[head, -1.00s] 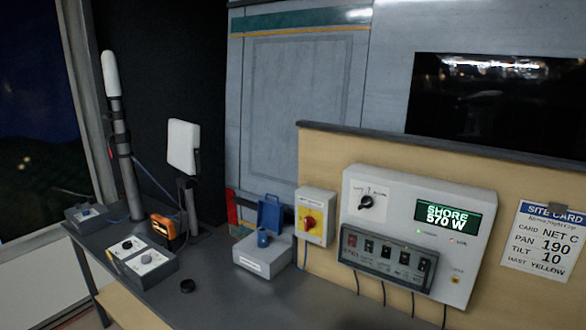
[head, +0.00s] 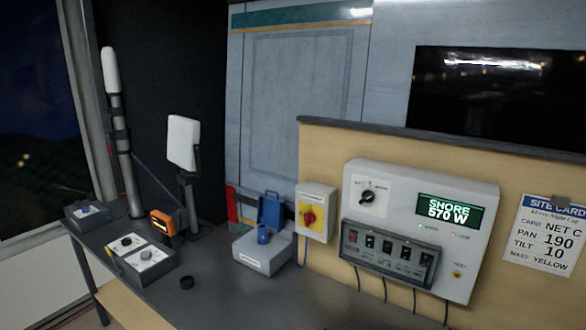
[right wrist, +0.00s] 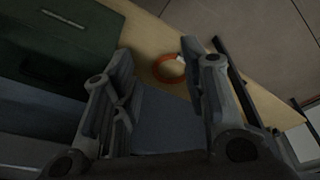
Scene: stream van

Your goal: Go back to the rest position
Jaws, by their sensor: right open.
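Neither gripper shows in the head view. My right gripper (right wrist: 165,95) shows in the right wrist view, with its two fingers well apart and nothing between them. Beyond the fingers lies an orange ring (right wrist: 168,69) on a light wooden surface (right wrist: 150,45). I cannot tell how far below the fingers it is. The left gripper is not in view.
A power panel (head: 408,215) reads SHORE 570 W. A dark green case (right wrist: 60,45) lies left in the wrist view.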

